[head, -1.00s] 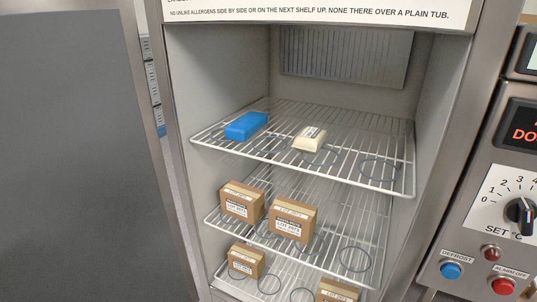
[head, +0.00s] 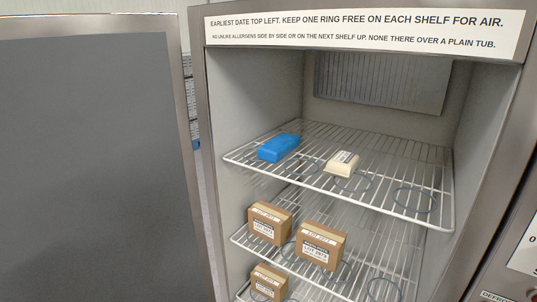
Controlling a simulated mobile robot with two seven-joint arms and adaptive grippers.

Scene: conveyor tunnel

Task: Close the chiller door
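The chiller door (head: 90,165) stands wide open on the left, its grey inner panel facing me. The chiller (head: 202,110) is open at the front and shows its wire shelves. Another box (head: 269,282) shows on a lower shelf. Neither of my grippers is in view.
A sign (head: 365,30) about dates and allergens runs across the top of the chiller. Part of a control panel (head: 522,252) shows at the right edge. A narrow gap separates the door from the chiller's left side.

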